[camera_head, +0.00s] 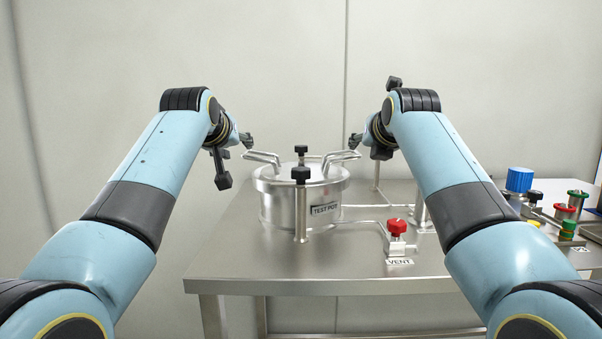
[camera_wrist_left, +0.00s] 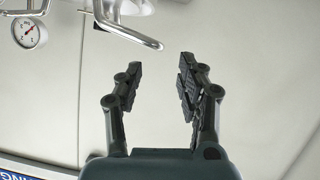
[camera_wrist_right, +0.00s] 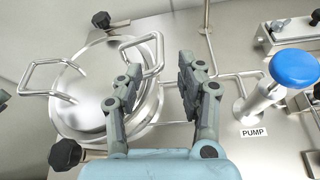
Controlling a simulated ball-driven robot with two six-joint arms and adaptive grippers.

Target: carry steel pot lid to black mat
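The steel pot lid (camera_head: 278,175) sits on the steel test pot (camera_head: 275,208), with a raised bar handle on its left and right. In the right wrist view the lid (camera_wrist_right: 85,90) shows from above with both handles. My left gripper (camera_head: 246,141) is open and empty, above and just left of the left handle; the left wrist view shows a handle (camera_wrist_left: 125,30) beyond its fingers. My right gripper (camera_head: 355,141) is open and empty near the right handle (camera_wrist_right: 155,52), which is beside its left finger. I see no black mat.
Black clamp knobs (camera_head: 301,175) stand around the pot. A red vent valve (camera_head: 396,228) is at the right front of the steel table (camera_head: 270,270). A blue pump knob (camera_head: 519,180) and coloured valves stand further right. The table's left front is clear.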

